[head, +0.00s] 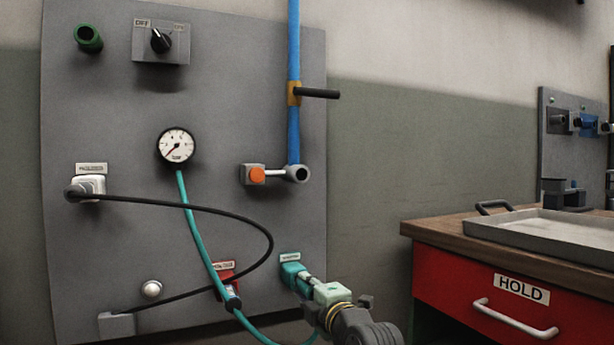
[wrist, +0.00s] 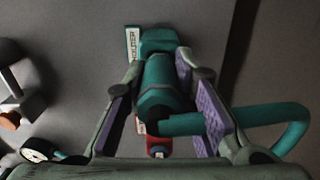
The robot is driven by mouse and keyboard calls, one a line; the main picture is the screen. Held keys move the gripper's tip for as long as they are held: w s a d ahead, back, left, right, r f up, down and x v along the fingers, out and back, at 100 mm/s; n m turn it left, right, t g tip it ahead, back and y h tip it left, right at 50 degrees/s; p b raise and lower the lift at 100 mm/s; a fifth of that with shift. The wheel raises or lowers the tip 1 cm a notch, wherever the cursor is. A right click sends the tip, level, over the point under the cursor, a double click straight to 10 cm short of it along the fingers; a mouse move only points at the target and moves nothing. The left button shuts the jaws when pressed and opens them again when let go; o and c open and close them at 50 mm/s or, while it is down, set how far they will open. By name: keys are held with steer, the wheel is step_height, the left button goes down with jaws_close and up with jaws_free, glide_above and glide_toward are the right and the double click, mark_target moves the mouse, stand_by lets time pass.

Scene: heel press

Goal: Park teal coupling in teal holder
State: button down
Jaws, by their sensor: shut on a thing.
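The teal holder (head: 291,274) is on the lower right of the grey panel, with a white label above it. In the wrist view the holder (wrist: 160,41) is straight ahead at the top. My gripper (head: 314,287) is right at the holder. In the wrist view its two purple-padded fingers (wrist: 160,72) are shut around the teal coupling (wrist: 158,80). The coupling's front end meets the holder; I cannot tell how deep it sits. A teal hose (wrist: 262,112) bends away right from the coupling. The same hose (head: 192,225) hangs from the gauge in the head view.
A black cable (head: 225,213) loops across the panel near the teal hose. A red fitting (head: 224,272) sits left of the holder. A blue pipe (head: 294,130) with a handle is above. A red cabinet (head: 425,278) with a tray (head: 560,233) stands right.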

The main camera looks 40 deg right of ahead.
steer(key=shift+w+d, duration=0.1)
steer(key=shift+w, duration=0.4)
steer(key=c, duration=1.3)
jaws_free()
steer(key=v, duration=1.2)
steer(key=shift+r, duration=0.1)
